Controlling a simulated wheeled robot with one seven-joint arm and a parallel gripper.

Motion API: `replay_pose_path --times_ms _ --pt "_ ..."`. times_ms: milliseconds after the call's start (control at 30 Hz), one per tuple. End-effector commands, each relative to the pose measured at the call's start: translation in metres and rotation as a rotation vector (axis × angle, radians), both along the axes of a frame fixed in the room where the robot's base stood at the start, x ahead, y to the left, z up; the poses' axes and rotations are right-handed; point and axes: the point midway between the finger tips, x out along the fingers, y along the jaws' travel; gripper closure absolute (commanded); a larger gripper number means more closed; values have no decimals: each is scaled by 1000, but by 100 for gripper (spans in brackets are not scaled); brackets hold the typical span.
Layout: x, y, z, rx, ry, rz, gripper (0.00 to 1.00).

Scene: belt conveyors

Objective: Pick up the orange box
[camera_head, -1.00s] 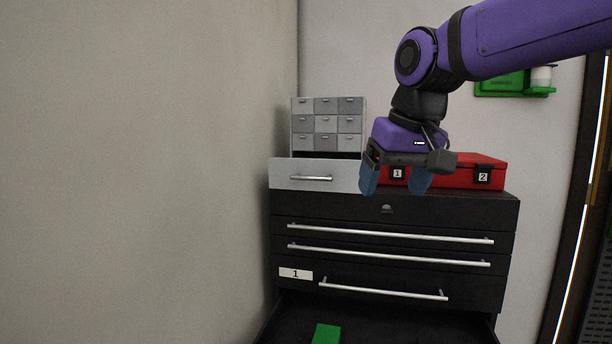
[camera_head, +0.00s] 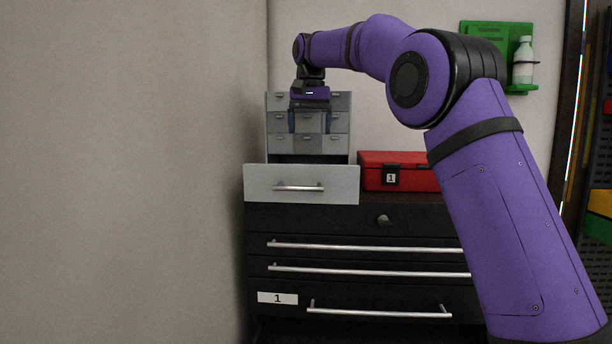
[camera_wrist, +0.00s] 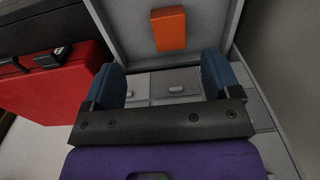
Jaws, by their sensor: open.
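The orange box (camera_wrist: 169,30) lies inside an open grey drawer (camera_wrist: 204,18) in the wrist view, beyond the gap between my fingertips. In the head view the front of the grey drawer (camera_head: 301,176) hides the box. My gripper (camera_head: 309,122) points down above this drawer, in front of the small-drawer cabinet (camera_head: 281,146). My gripper's blue fingers (camera_wrist: 164,78) are spread apart with nothing between them, and they do not touch the box.
A red case (camera_head: 420,172) stands to the right of the grey drawer, on the black drawer chest (camera_head: 330,218). A green wall holder (camera_head: 484,40) with a white bottle (camera_head: 524,65) is at upper right. A plain wall (camera_head: 120,170) is close on the left.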

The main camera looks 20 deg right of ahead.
Motion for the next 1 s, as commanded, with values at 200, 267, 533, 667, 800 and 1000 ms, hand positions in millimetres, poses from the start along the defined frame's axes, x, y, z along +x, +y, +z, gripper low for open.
replay_pose_path --times_ms 200,267,533,667,800,1000 --pt "22 9 -10 -8 26 -21 17" --pt "23 10 -13 -7 29 -23 17" --pt "23 10 -45 -9 32 -23 17" --pt "23 9 -60 -8 30 -23 17" --pt "24 9 -67 -9 28 -23 17" --pt "24 4 -90 -9 32 -24 17"
